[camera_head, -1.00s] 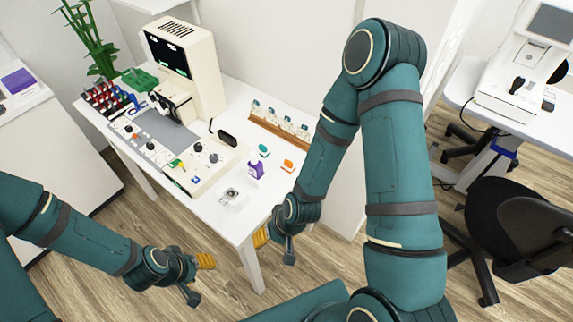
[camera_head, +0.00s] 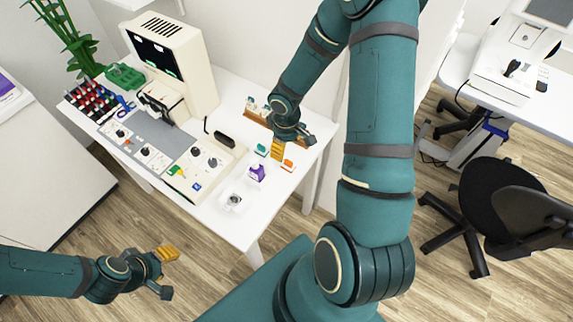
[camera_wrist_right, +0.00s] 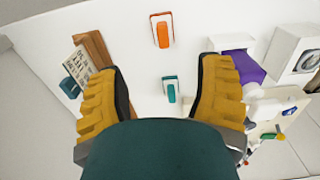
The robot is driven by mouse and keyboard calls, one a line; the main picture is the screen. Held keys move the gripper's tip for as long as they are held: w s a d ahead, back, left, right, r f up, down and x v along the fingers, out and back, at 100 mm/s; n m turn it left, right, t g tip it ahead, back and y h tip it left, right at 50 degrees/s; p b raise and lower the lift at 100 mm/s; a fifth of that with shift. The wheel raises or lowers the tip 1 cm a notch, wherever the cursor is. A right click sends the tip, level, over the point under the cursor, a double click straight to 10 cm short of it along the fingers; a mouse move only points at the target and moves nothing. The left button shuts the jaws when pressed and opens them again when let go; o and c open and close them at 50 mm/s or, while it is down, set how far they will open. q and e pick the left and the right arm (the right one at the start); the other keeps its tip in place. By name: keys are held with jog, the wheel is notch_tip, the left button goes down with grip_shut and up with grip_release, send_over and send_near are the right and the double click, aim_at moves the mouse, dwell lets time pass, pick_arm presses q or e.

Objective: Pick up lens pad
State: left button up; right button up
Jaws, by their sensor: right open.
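On the white table (camera_head: 215,232), a small teal piece (camera_head: 261,150) and a small orange piece (camera_head: 288,166) lie close to my right gripper (camera_head: 291,147). A purple item in a white holder (camera_head: 257,173) stands nearer the front edge. I cannot tell which of these is the lens pad. My right gripper is open and empty above the table. In the right wrist view, the teal piece (camera_wrist_right: 169,88) shows between its yellow fingers, with the orange piece (camera_wrist_right: 161,30) beyond and the purple item (camera_wrist_right: 246,66) to the right. My left gripper (camera_head: 168,272) is open and empty, off the table's front.
A wooden rack (camera_head: 258,113) stands at the table's back, partly hidden by my right arm. A small whitish square object (camera_head: 232,202) lies near the front edge. A cream machine (camera_head: 182,55) and control panel (camera_head: 200,165) fill the left. A black chair (camera_head: 495,200) stands right.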

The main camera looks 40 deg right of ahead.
aim_at(288, 162)
notch_tip(288, 162, down, 3)
jog(key=f+b, duration=0.1)
jog(key=f, duration=0.1)
jog(key=s+f, duration=0.1)
jog(key=f, duration=0.1)
jog(key=shift+s+a+f+b, duration=0.1)
jog(key=shift+s+f+b, duration=0.1)
jog(key=shift+f+b, duration=0.15)
jog(key=shift+f, duration=0.3)
jog(key=c, duration=1)
